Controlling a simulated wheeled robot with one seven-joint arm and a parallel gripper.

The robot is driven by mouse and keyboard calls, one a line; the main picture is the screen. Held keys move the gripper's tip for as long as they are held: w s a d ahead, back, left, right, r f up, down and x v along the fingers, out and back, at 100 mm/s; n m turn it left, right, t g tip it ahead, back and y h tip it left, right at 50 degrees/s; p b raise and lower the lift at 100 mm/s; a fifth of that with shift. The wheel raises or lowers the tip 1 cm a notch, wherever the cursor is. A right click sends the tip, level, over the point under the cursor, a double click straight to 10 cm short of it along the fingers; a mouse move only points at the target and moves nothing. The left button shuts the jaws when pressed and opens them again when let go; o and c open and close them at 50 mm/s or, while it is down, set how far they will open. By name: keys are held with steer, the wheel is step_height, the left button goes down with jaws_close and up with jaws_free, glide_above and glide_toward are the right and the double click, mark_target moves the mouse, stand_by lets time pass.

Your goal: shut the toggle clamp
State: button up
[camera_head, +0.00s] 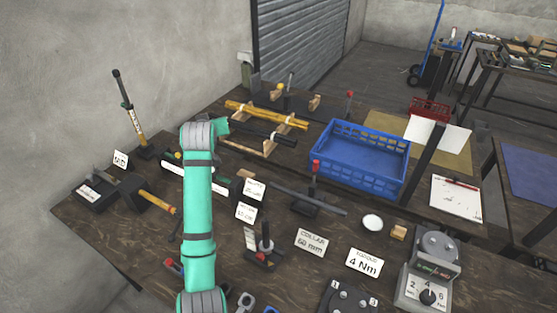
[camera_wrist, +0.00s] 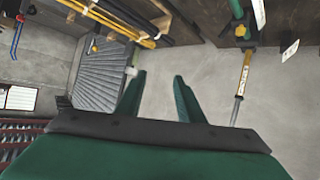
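I cannot tell for certain which device is the toggle clamp. One upright lever with a red tip (camera_head: 315,182) stands on a dark base in the middle of the bench, beside a long dark bar. A second, shorter upright lever on a dark base (camera_head: 264,252) stands nearer, just right of my arm. Neither shows in the wrist view. My gripper (camera_wrist: 158,92) is open and empty in the wrist view, its two green fingers apart over bare floor and wall. In the head view my arm's far end is near the back left of the bench, and the fingers cannot be made out.
A blue crate (camera_head: 358,178) stands right of the middle lever. Yellow tubes (camera_head: 265,114) lie on wooden supports at the back. A hammer (camera_head: 157,201) lies at left, a dial tester (camera_head: 424,290) front right. Label cards (camera_head: 310,242) stand near the front. A dark post rises at right.

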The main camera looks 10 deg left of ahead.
steer(key=w+d+m+g+h, duration=0.1)
steer(key=d+m+h, duration=0.1)
steer(key=d, duration=0.7)
steer(key=w+d+m+g+h, duration=0.1)
steer(key=w+d+m+h, duration=0.1)
steer(key=d, duration=0.8)
steer(key=m+g+h, duration=0.2)
steer(key=m+g, duration=0.3)
steer(key=g, duration=0.1)
glide_toward(316, 162)
steer(key=x, duration=1)
steer(key=shift+w+f, duration=0.1)
steer(key=shift+t, duration=0.3)
jaws_close()
